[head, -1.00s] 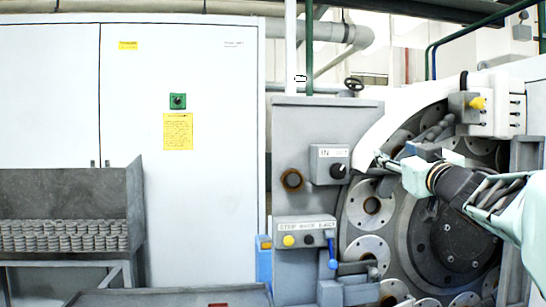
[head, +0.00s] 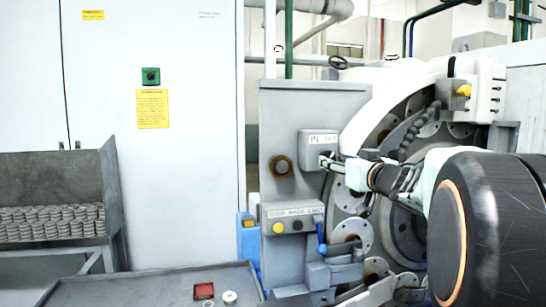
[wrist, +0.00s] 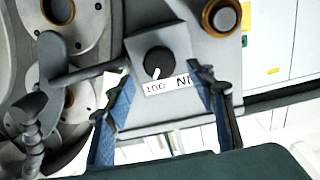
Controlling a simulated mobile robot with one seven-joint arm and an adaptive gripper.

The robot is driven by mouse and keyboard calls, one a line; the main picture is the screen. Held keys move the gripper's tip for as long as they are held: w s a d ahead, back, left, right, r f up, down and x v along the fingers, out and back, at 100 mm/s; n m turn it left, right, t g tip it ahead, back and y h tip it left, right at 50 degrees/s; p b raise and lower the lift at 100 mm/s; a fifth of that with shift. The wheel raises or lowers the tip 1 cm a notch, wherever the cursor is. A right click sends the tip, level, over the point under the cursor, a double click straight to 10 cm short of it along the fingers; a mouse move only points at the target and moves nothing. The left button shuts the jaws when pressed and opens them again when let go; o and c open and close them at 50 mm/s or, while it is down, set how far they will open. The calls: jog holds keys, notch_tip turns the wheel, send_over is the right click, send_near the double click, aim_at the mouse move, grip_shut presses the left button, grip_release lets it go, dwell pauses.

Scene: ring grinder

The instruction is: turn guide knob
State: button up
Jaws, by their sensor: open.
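The guide knob (wrist: 157,62) is a round black knob with a white pointer mark, on a small grey box (wrist: 172,105) with an IN/OUT label. In the wrist view it sits between my two fingers, which stand apart on either side of the box. My gripper (wrist: 163,78) is open. In the head view my gripper (head: 330,163) reaches from the right to the front of the grey box (head: 313,152) and largely hides the knob. I cannot tell whether the fingers touch it.
A panel (head: 291,220) below carries a yellow button, a black knob and a blue lever (head: 321,237). A brown-ringed round fitting (head: 281,167) is left of the box. The grinder's discs (head: 352,236) lie to the right. A grey tray table (head: 150,287) is in front.

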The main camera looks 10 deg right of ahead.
aim_at(331, 158)
jog(key=shift+w+a, duration=0.1)
jog(key=shift+w, duration=2.1)
jog(key=c, duration=1.1)
jog(key=shift+c, duration=0.3)
